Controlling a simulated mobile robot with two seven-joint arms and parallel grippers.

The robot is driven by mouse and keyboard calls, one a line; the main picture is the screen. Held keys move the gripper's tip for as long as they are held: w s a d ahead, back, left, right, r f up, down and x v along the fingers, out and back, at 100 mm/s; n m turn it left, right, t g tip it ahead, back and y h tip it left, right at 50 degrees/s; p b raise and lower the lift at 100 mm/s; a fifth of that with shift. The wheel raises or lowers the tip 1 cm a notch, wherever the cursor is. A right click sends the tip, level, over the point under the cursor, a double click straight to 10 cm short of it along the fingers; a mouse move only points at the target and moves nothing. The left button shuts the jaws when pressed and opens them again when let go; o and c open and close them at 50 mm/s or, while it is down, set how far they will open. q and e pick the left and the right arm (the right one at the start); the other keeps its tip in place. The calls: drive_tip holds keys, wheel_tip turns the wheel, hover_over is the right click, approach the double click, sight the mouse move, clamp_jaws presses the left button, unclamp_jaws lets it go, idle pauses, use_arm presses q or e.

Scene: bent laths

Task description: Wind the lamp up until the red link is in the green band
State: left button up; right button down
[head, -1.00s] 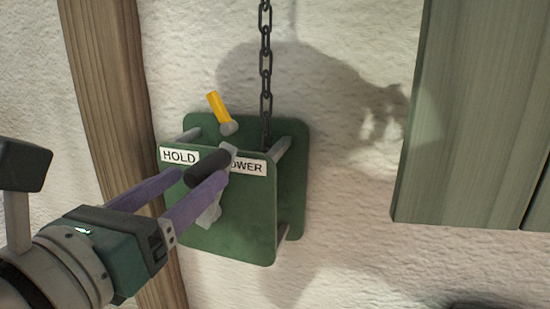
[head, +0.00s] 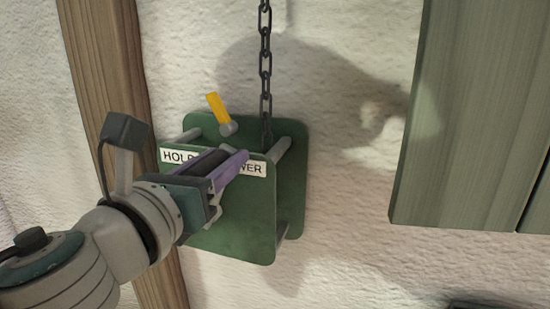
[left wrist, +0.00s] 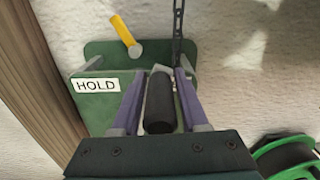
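A green winch (head: 240,225) is fixed to the white wall, with a dark chain (head: 265,60) running up from it. A yellow lever (head: 217,106) leans left on it, on the side of the HOLD label (head: 176,156); it also shows in the left wrist view (left wrist: 124,30). My left gripper (head: 232,165) is at the winch's front, with its purple fingers on either side of the black crank grip (left wrist: 160,103). Narrow gaps seem to show beside the grip, so the fingers look open around it. The second label is partly covered. The lamp, red link, green band and right gripper are out of view.
A wooden post (head: 108,80) stands close left of the winch. Grey-green boards (head: 480,120) stand out at the right. Bare wall lies between. A green and black round object (left wrist: 285,155) shows at the left wrist view's lower right.

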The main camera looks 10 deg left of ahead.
use_arm(q)
clamp_jaws()
idle(1.0)
